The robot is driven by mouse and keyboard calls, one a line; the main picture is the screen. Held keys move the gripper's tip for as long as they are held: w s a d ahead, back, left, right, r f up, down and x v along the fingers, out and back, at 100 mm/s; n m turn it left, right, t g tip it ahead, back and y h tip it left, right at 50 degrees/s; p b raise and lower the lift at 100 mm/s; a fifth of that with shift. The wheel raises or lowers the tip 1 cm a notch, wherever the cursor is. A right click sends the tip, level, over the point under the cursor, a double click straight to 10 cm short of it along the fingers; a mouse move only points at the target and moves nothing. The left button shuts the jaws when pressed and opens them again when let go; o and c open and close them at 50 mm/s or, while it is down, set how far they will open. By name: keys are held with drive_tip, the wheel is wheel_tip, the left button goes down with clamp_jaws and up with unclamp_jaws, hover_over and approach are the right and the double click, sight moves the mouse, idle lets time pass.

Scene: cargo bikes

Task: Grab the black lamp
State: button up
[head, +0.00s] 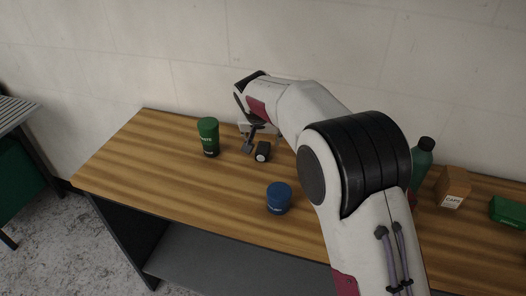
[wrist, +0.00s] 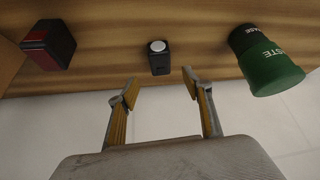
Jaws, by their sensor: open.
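The black lamp (head: 262,153) is a small dark block with a round white lens. It stands on the wooden bench, right of the green canister. In the wrist view the lamp (wrist: 159,62) sits between and just beyond the two fingertips, apart from both. My gripper (head: 254,143) is open and empty beside the lamp in the head view. Its yellow-padded fingers spread either side of the lamp's line in the wrist view (wrist: 160,88).
A green canister (head: 208,137) stands left of the lamp, and a blue tub (head: 279,198) in front. A red-and-black block (wrist: 48,45) lies left in the wrist view. A bottle (head: 422,158), cardboard box (head: 453,184) and green box (head: 508,211) stand at right. The bench's left end is clear.

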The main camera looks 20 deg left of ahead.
sight(263, 147)
drive_tip(key=shift+x, duration=0.9)
drive_tip(key=shift+s+x, duration=0.25)
drive_tip(key=shift+x, duration=2.5)
drive_tip(key=c, duration=1.3)
